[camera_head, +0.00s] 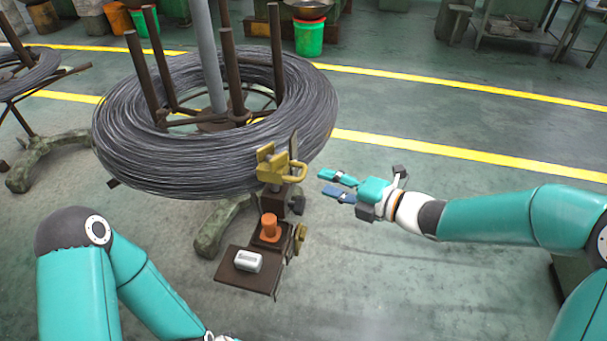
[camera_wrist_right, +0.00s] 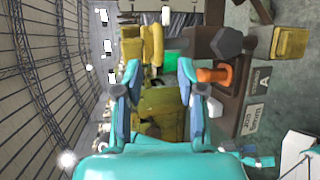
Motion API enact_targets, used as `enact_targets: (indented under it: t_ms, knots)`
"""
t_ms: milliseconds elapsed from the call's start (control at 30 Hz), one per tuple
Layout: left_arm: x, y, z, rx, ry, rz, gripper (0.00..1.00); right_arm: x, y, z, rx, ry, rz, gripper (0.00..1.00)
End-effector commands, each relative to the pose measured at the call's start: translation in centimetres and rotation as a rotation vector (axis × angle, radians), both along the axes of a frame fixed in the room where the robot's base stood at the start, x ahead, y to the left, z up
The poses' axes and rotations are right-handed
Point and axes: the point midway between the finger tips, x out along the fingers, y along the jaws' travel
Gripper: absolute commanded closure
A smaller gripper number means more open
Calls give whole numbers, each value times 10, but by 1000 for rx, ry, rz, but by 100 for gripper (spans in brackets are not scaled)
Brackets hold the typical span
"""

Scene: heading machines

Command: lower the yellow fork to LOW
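The yellow fork (camera_head: 280,167) is a yellow bracket with a loop on a dark post, at the front right edge of the wire coil. In the right wrist view a yellow bracket (camera_wrist_right: 151,44), apparently the fork, shows beyond the fingertips. My right gripper (camera_head: 323,182) is open and empty, just right of the fork and apart from it. Its two spread fingers also show in the right wrist view (camera_wrist_right: 160,75). My left gripper is cut off at the bottom of the head view; small teal parts at the lower right of the wrist view may be it. No LOW mark is readable.
The large wire coil (camera_head: 125,160) on its stand fills the upper left. Below the fork stand an orange knob (camera_head: 269,226), a dark hexagonal knob (camera_wrist_right: 228,43) and a dark plate (camera_head: 235,277) with a white box (camera_head: 248,261).

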Motion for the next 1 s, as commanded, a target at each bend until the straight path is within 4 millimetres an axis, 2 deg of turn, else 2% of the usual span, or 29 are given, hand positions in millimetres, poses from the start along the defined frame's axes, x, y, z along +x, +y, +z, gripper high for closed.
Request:
enact_targets:
  t_ms: [100,300,500,800,867,1000]
  knots:
    - [0,0,-2,0,0,0,0,16,22,-7,0,0,3,61]
    - [0,0,-2,0,0,0,0,36,46,-13,-1,-1,1,61]
    - [0,0,-2,0,0,0,0,45,58,-16,-1,-1,0,61]
    - [0,0,-2,0,0,0,0,47,59,-16,-1,0,-1,61]
    - [0,0,-2,0,0,0,0,47,59,-16,0,0,-1,67]
    - [0,0,-2,0,0,0,0,47,59,-16,0,0,-1,91]
